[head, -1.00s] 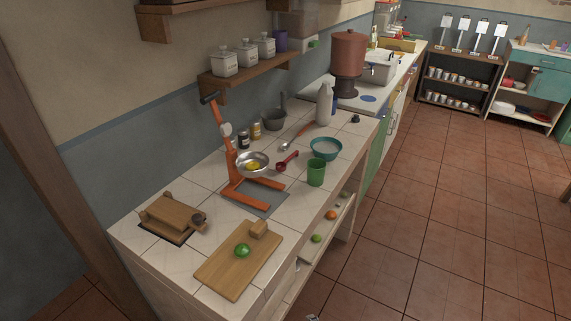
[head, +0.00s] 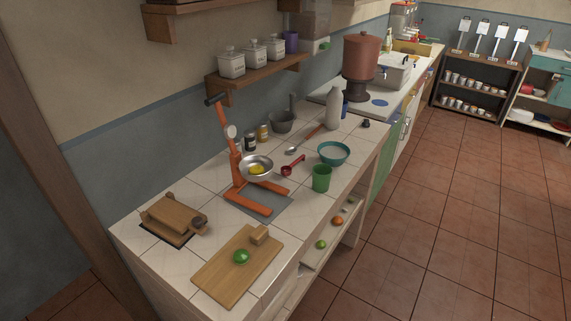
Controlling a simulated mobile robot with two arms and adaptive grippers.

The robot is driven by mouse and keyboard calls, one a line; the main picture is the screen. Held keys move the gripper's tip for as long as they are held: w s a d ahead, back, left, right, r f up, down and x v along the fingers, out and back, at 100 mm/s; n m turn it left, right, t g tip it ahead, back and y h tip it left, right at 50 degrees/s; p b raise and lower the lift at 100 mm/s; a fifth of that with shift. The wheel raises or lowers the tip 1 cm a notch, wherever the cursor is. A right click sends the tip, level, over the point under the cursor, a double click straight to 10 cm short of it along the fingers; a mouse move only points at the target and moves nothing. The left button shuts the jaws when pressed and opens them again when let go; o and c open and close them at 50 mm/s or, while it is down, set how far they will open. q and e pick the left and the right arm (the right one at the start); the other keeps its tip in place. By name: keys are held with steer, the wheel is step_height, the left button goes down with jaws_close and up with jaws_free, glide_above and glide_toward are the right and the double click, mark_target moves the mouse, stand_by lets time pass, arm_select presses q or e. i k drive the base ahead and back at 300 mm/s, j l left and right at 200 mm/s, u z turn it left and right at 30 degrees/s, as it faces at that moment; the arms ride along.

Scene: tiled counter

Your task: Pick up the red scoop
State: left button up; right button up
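The red scoop (head: 292,166) lies on the tiled counter (head: 208,184). It is to the right of the metal bowl (head: 257,168) on the orange press (head: 238,172), which has something yellow in it. The green cup (head: 321,179) and the teal bowl (head: 334,153) stand to the scoop's right. Neither of my grippers shows in the head view.
A cutting board (head: 222,283) with a green fruit (head: 241,257) lies at the near end of the counter, beside a wooden press (head: 173,216). A white bottle (head: 333,108) and a spoon (head: 294,150) are farther back. The tiled floor (head: 450,220) on the right is clear.

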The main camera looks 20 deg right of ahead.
mark_target(286, 170)
steer(key=i+l+u, duration=0.1)
steer(key=l+u, duration=0.3)
steer(key=l, duration=0.35)
steer(key=l+u, duration=0.35)
steer(key=l, duration=0.4)
steer(key=l+u, duration=0.4)
steer(key=l, duration=0.35)
steer(key=k, duration=0.05)
